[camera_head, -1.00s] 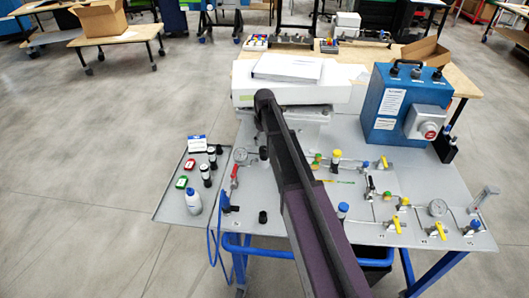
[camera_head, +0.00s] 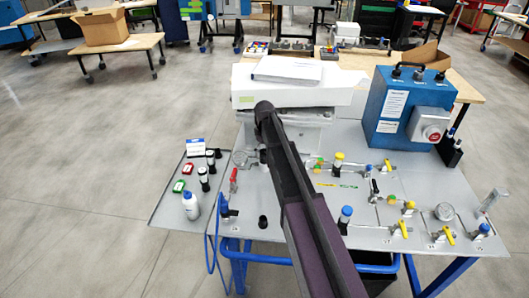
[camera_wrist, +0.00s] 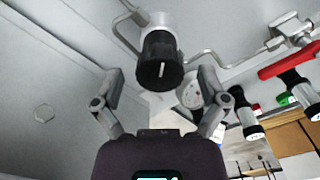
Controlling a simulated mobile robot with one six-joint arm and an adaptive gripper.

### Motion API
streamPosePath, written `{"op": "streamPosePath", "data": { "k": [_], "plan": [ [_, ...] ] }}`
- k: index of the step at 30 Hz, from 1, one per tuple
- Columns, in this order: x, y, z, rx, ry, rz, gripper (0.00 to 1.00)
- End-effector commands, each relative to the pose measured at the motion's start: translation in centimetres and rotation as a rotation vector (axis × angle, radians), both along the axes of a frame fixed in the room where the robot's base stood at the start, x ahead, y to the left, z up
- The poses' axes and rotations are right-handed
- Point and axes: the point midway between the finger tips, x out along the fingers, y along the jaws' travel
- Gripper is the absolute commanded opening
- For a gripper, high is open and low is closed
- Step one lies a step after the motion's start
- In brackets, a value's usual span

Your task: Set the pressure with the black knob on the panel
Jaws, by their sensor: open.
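The black knob (camera_wrist: 159,62) shows in the wrist view as a black cap with a white mark on a silver body, with thin metal pipes joined to it. My gripper (camera_wrist: 160,100) is open, with one finger on each side of the picture below the knob. The knob appears centred between the fingers and beyond their tips, and I see no contact. In the head view the knob (camera_head: 263,156) stands on the grey panel (camera_head: 290,225) just left of my arm, close to the round gauge (camera_head: 240,158). My gripper is hidden in the head view.
A red-handled valve (camera_head: 233,179) stands beside the gauge. A side tray (camera_head: 170,213) at the left holds a white bottle (camera_head: 191,205) and black-and-white cylinders (camera_head: 204,178). A blue box (camera_head: 405,105) stands at the back right. Several valves stand right of my arm.

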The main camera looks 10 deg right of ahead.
Motion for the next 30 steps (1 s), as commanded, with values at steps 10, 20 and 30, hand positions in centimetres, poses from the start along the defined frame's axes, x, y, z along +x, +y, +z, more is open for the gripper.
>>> {"op": "streamPosePath", "data": {
  "k": [10, 20, 30],
  "plan": [
    [0.01, -0.01, 0.01, 0.0, 0.0, 0.0, 0.22],
    [-0.02, 0.01, 0.0, 0.001, 0.001, -0.032, 0.11],
    [-0.07, 0.05, -0.02, 0.0, 0.001, -0.227, 0.11]
  ]
}}
